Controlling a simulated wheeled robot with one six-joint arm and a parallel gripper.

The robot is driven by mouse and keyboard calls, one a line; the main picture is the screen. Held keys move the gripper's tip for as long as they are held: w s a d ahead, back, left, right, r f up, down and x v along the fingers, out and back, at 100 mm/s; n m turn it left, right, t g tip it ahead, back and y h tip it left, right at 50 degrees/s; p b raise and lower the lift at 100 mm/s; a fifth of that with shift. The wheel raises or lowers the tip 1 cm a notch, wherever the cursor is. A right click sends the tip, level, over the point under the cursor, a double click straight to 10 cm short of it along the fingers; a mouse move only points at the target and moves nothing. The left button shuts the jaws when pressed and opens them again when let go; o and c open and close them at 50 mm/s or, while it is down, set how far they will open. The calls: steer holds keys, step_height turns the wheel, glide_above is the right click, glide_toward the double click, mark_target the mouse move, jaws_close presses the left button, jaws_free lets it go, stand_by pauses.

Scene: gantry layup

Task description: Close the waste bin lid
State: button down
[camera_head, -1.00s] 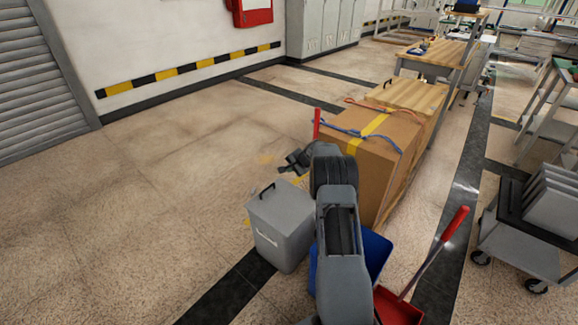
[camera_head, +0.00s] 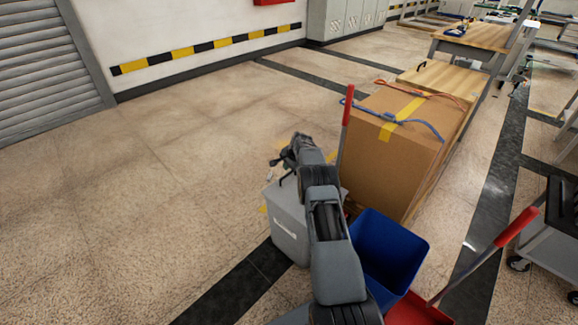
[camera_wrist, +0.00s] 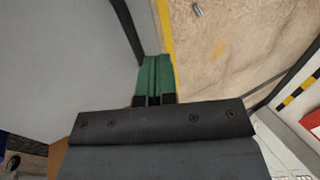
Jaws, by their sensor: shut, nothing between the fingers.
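The grey waste bin (camera_head: 290,236) stands on the floor, left of my arm. A small dark handle (camera_head: 286,181) shows at its top. My arm covers much of its top, so I cannot tell how far the lid is open. My gripper (camera_head: 277,161) is just above the bin's far edge. In the wrist view the green fingertips (camera_wrist: 155,78) are together and empty. A large grey surface, apparently the lid (camera_wrist: 65,75), fills the left beside them, with a dark strip along it. Contact cannot be told.
A blue open bin (camera_head: 392,245) and a red dustpan (camera_head: 415,311) are right of my arm. A cardboard box (camera_head: 390,150) with straps stands behind. A cart (camera_head: 548,240) is at far right. The floor at left is clear.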

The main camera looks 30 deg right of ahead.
steer(key=shift+b+x, duration=1.25)
steer(key=shift+x, duration=0.45)
steer(key=shift+s+a, duration=0.1)
steer(key=shift+s, duration=0.05)
steer(key=p+v, duration=0.4)
steer(key=v, duration=0.9)
steer(key=shift+s+r, duration=0.25)
steer(key=shift+r, duration=0.05)
